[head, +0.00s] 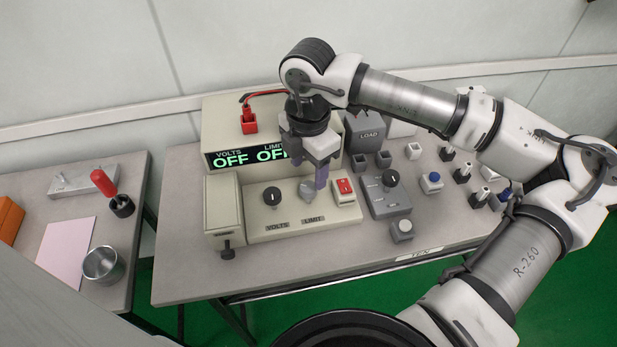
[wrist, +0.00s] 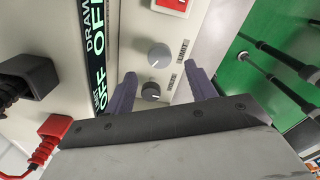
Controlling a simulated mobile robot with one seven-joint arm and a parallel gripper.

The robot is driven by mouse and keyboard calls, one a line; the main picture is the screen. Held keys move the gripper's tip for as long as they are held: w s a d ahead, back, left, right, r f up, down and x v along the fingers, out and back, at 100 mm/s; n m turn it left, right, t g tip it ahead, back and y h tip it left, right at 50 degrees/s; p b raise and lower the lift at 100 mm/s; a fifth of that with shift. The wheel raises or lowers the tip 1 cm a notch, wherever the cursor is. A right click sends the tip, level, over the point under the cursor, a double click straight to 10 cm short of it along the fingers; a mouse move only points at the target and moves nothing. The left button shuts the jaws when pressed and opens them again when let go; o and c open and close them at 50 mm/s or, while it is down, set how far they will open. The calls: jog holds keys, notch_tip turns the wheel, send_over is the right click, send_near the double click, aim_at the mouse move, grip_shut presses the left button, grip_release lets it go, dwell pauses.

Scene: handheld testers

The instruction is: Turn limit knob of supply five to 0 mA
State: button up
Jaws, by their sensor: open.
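A beige supply (head: 330,232) stands on the table, its panel reading VOLTS OFF, with a second OFF partly hidden by my arm. The grey limit knob (head: 308,190) sits on its front ledge above the LIMIT label. In the wrist view the limit knob (wrist: 159,55) lies just beyond the fingertips, with a pale pointer line. The black volts knob (head: 272,195) is left of it; in the wrist view the volts knob (wrist: 151,91) shows between the fingers. My gripper (head: 306,168) is open and empty above the ledge, apart from the limit knob. No supply number is readable.
A red switch (head: 344,187) is close right of the limit knob. A grey box with a black knob (head: 390,178) stands further right, and a LOAD unit (head: 368,135) behind. A red plug (head: 249,122) with its cable rises from the supply's top.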

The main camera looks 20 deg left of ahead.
aim_at(309, 186)
jog(key=shift+f, duration=2.55)
jog(key=c, duration=1)
jog(key=shift+f+n, duration=0.1)
jog(key=shift+n, duration=0.2)
